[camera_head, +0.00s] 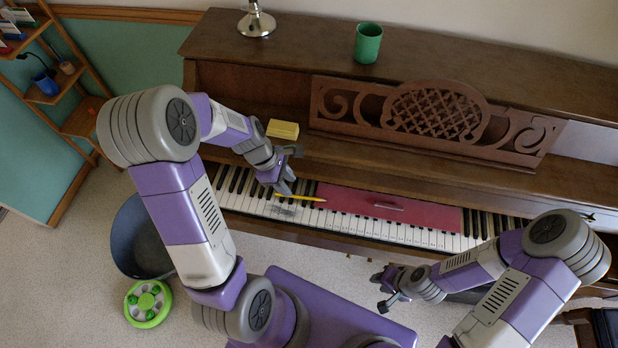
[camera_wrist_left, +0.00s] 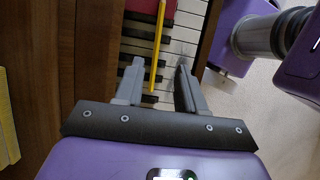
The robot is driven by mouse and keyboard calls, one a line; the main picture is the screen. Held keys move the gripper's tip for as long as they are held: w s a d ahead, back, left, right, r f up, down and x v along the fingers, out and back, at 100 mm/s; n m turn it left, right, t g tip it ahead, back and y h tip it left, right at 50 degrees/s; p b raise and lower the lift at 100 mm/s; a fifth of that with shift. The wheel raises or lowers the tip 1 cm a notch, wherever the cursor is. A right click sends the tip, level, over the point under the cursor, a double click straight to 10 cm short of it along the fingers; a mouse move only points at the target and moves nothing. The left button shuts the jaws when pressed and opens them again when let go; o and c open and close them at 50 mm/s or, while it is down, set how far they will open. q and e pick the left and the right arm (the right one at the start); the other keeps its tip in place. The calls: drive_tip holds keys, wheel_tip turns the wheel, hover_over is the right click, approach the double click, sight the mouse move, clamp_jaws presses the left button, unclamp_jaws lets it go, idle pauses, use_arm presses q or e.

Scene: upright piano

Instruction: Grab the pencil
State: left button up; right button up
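The yellow pencil (camera_head: 305,198) lies over the piano keys, its right end by the red book-like item (camera_head: 350,203). In the left wrist view the pencil (camera_wrist_left: 159,40) runs down between the two fingers of my left gripper (camera_wrist_left: 158,75). My left gripper (camera_head: 284,188) is open over the keys, with a visible gap on both sides of the pencil; whether a finger touches it I cannot tell. Part of the pencil's left end is hard to see. My right gripper (camera_head: 384,290) looks open and empty in front of the piano.
The piano keys (camera_head: 234,190) stretch below the wooden music stand (camera_head: 435,108). A yellow box (camera_head: 283,129) sits on the ledge behind my left gripper. A green cup (camera_head: 367,45) stands on the piano top.

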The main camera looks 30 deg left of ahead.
sight(300, 196)
use_arm(q)
drive_tip(key=shift+w, duration=0.25)
drive_tip(key=shift+b+x, duration=1)
drive_tip(key=shift+x, duration=0.55)
drive_tip(key=b+x, duration=0.2)
drive_tip(key=x, duration=0.2)
drive_tip(key=shift+r, duration=0.15)
clamp_jaws()
